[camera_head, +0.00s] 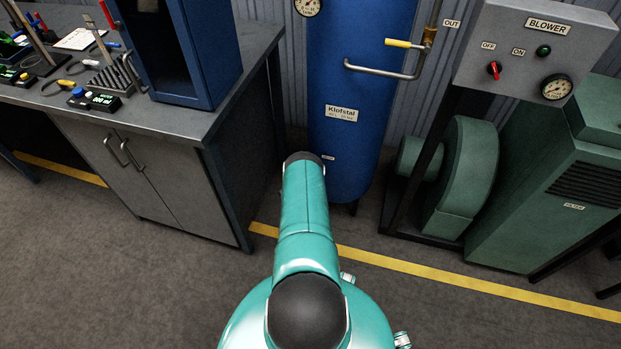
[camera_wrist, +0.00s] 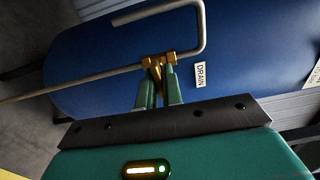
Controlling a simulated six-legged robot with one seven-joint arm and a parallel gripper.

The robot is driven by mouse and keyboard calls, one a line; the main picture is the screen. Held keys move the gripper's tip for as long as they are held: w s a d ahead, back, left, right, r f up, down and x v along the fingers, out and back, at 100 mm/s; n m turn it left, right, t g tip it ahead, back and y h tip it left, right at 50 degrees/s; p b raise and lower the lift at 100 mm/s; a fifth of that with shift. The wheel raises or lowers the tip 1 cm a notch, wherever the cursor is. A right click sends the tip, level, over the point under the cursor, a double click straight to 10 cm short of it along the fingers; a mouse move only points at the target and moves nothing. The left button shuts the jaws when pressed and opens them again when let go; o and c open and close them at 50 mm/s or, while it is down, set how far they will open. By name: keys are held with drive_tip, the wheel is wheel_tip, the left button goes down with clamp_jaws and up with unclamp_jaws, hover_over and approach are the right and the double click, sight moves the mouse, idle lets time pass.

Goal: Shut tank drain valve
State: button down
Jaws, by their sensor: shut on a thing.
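The blue tank (camera_head: 345,80) stands upright at the back in the head view. It fills much of the wrist view (camera_wrist: 110,55), turned on its side there. The brass drain valve (camera_wrist: 158,60) sits on a grey pipe beside a white DRAIN label (camera_wrist: 200,75) in the wrist view. My gripper (camera_wrist: 160,80) has its two green fingers shut on a narrow brass part of this valve. How far the valve is turned cannot be told. In the head view my arm hides the drain valve and my gripper.
A yellow-handled valve (camera_head: 400,43) is higher on the tank, near an OUT label. The blower panel (camera_head: 530,45) and green blower (camera_head: 465,175) stand to the right. A workbench (camera_head: 225,95) with a grey cabinet stands left. Floor along the yellow line (camera_head: 430,273) is clear.

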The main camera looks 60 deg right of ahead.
drive_tip(key=shift+m, duration=0.3)
drive_tip(key=c, duration=1.6)
unclamp_jaws()
drive_tip(key=shift+o, duration=0.2)
drive_tip(key=shift+a, duration=0.1)
drive_tip(key=s+a, duration=0.2)
drive_tip(key=a, duration=1.1)
drive_tip(key=shift+a, duration=0.2)
drive_tip(key=shift+s, duration=0.1)
